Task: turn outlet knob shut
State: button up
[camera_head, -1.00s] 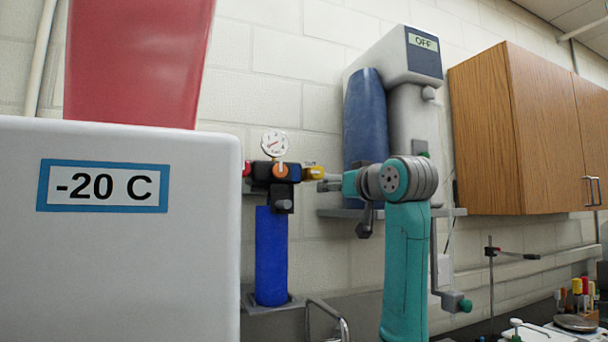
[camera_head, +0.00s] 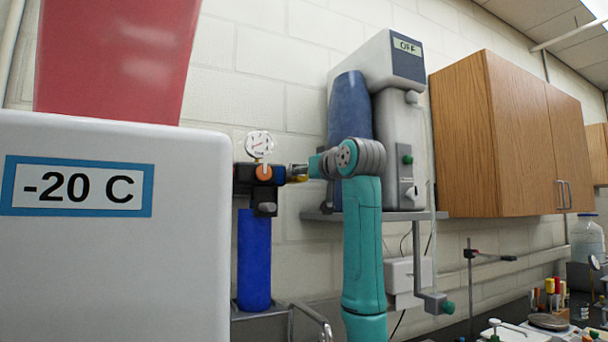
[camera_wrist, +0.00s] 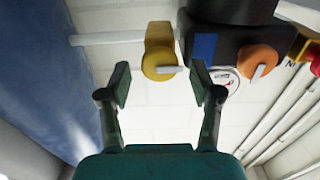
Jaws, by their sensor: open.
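A dark regulator block (camera_head: 250,183) with a round dial gauge (camera_head: 260,144) sits on top of a blue cylinder (camera_head: 254,262). An orange knob (camera_head: 264,173) is on its front; it also shows at right in the wrist view (camera_wrist: 258,60). A yellow valve knob (camera_wrist: 158,64) with a pale sideways handle lies at the block's side; no label shows which is the outlet. My gripper (camera_wrist: 160,84) is open, its fingers on either side of the yellow knob in the picture. Contact cannot be told. In the head view my gripper (camera_head: 299,171) overlaps the yellow part.
A white freezer marked -20 C (camera_head: 110,240) fills the left foreground. A grey machine reading OFF (camera_head: 400,110) with a blue cylinder stands behind my arm. A red knob (camera_wrist: 310,50) shows at right in the wrist view. A wooden cabinet (camera_head: 500,130) hangs at right.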

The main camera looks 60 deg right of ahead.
jog(key=shift+w+d, duration=0.3)
jog(key=shift+w, duration=0.2)
jog(key=c, duration=1.1)
jog(key=shift+m, duration=0.4)
jog(key=shift+s+d+f+m, duration=0.1)
jog(key=shift+f+m, duration=0.05)
jog(key=shift+m, duration=4.15)
jog(key=shift+d+f+m, duration=0.1)
jog(key=shift+m, duration=4.2)
